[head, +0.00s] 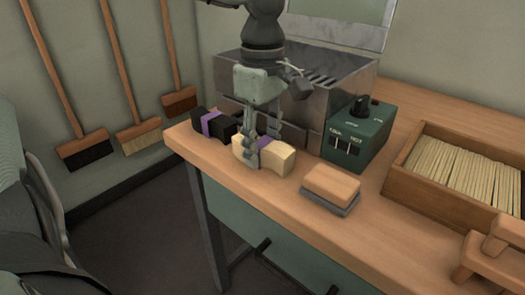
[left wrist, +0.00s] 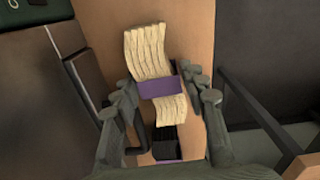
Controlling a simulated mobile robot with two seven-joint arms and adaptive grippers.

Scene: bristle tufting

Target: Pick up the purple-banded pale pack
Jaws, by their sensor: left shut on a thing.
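The purple-banded pale pack (head: 280,158) is a bundle of cream bristles at the front edge of the bench. In the left wrist view it (left wrist: 150,50) lies lengthwise between the fingers, with its purple band (left wrist: 160,87) at its middle. My left gripper (head: 262,148) points down from above and is shut on the pale pack around its middle. The fingers cover part of the band in the head view. I cannot tell whether the pack touches the bench top. My right gripper is not in view.
A black pack with a purple band (head: 212,124) lies just left of the pale pack. A metal machine (head: 310,95) and green control box (head: 360,135) stand behind. A wooden block on a grey base (head: 331,187) and a tray of pale sticks (head: 408,185) are to the right.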

